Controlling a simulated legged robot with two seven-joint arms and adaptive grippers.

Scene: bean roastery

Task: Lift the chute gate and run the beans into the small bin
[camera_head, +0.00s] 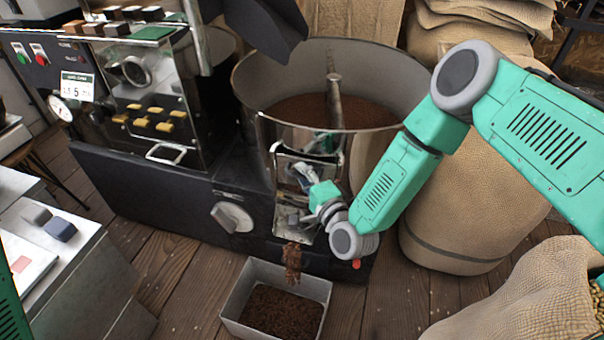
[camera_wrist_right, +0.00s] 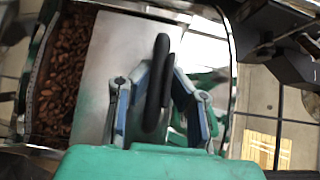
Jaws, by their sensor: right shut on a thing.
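The steel cooling drum (camera_head: 245,100) holds dark brown beans (camera_head: 300,108). The chute (camera_head: 284,205) is on its front wall. My right gripper (camera_head: 304,178) is at the chute and hides part of the gate. In the right wrist view, its fingers (camera_wrist_right: 158,85) are shut around the black loop handle (camera_wrist_right: 154,110) in front of the pale gate plate (camera_wrist_right: 108,50). Beans (camera_wrist_right: 65,75) show left of the plate. A stream of beans (camera_head: 292,262) falls from the chute into the small grey bin (camera_head: 232,303), which holds a layer of beans (camera_head: 275,312). My left gripper is out of view.
The black roaster base (camera_head: 150,195), with a grey knob (camera_head: 231,217), stands left of the chute. Burlap sacks (camera_head: 455,225) crowd the right side, one at front right (camera_head: 530,310). A light counter (camera_head: 85,265) is at lower left. Wooden floor surrounds the bin.

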